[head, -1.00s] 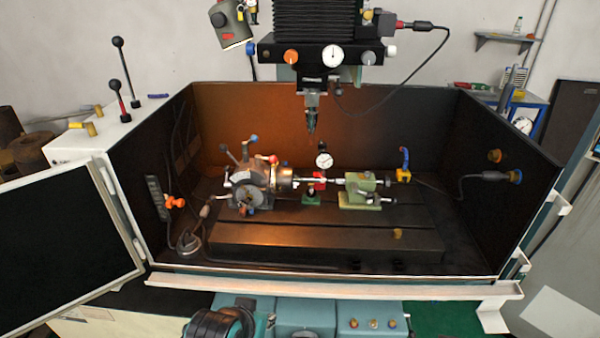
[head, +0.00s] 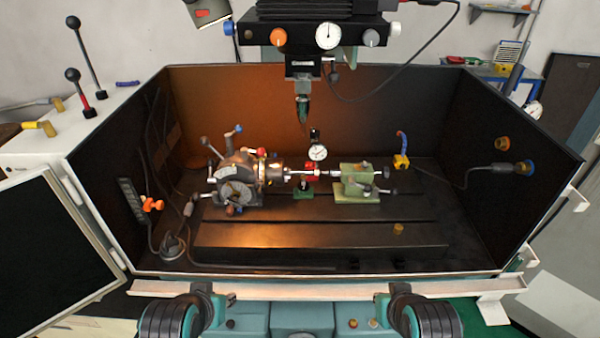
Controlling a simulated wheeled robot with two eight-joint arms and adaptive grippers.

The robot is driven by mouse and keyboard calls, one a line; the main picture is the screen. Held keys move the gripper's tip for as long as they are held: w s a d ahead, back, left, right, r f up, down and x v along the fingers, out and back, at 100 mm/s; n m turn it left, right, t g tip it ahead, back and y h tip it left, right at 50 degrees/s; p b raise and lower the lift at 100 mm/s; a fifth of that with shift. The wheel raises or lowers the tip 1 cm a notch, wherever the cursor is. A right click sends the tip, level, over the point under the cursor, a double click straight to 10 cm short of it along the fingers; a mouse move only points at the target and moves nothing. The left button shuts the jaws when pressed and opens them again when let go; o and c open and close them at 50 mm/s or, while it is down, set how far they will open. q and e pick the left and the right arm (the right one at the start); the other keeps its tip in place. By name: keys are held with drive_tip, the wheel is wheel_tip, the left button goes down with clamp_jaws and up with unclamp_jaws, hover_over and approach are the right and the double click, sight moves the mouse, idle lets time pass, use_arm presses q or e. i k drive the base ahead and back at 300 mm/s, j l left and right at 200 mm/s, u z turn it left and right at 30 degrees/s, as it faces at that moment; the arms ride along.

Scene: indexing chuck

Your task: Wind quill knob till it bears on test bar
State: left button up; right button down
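The green tailstock (head: 356,188) sits on the dark slotted table, right of centre. A dark knob (head: 390,191) shows at its right end and looks like the quill knob. The shiny test bar (head: 322,173) runs level from the chuck (head: 271,171) toward the tailstock. Whether the tailstock quill touches the bar's end is too small to tell. The indexing head (head: 236,181) holds the chuck on the left. Neither gripper is in view; only parts of my two arms show at the bottom edge, outside the enclosure's front sill.
A dial gauge (head: 317,153) stands behind the bar. The spindle (head: 303,108) hangs above it. Dark enclosure walls close the sides and back. The front sill (head: 320,289) lies between my arms and the table (head: 320,238), whose front part is mostly clear.

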sight(384, 171)
drive_tip(key=k+l+z, duration=0.1)
drive_tip(key=k+z, duration=0.15)
drive_tip(key=k+l+z, duration=0.25)
drive_tip(key=i+l+u, duration=0.15)
drive_tip(key=i+l, duration=0.15)
drive_tip(key=i+l+u, duration=0.2)
drive_tip(key=l, duration=0.25)
drive_tip(key=i+l+u, duration=0.15)
drive_tip(key=l, duration=0.25)
drive_tip(key=i, duration=0.1)
